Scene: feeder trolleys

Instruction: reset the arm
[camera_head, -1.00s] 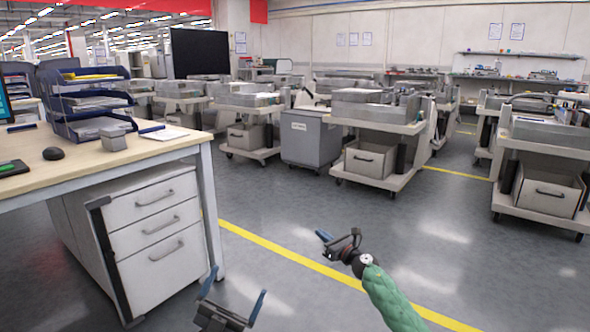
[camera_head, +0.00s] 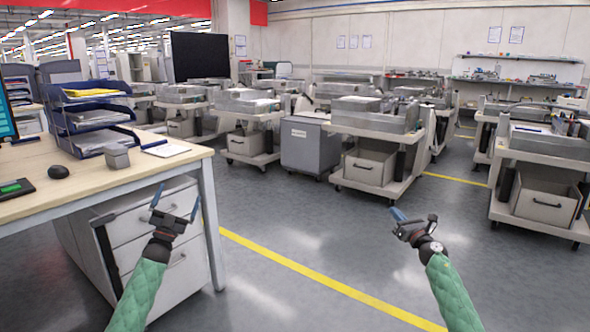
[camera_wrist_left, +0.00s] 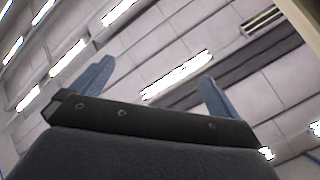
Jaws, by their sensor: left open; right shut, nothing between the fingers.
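My left gripper (camera_head: 176,203) is raised in front of the white drawer unit under the desk. Its blue fingers are spread apart with nothing between them. In the left wrist view the same gripper (camera_wrist_left: 155,85) points up at the ceiling and its lights, its two fingers wide apart and empty. My right gripper (camera_head: 397,215) is over the open floor right of the yellow line. Its blue fingers are together and hold nothing. Both green-sleeved arms come in from the bottom edge of the head view.
A wooden desk (camera_head: 40,183) with letter trays (camera_head: 92,117) and the drawer unit (camera_head: 183,262) are close at the left. Feeder trolleys (camera_head: 368,177) and a grey bin (camera_head: 308,148) stand farther back. Grey floor (camera_head: 300,240) lies free between the grippers.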

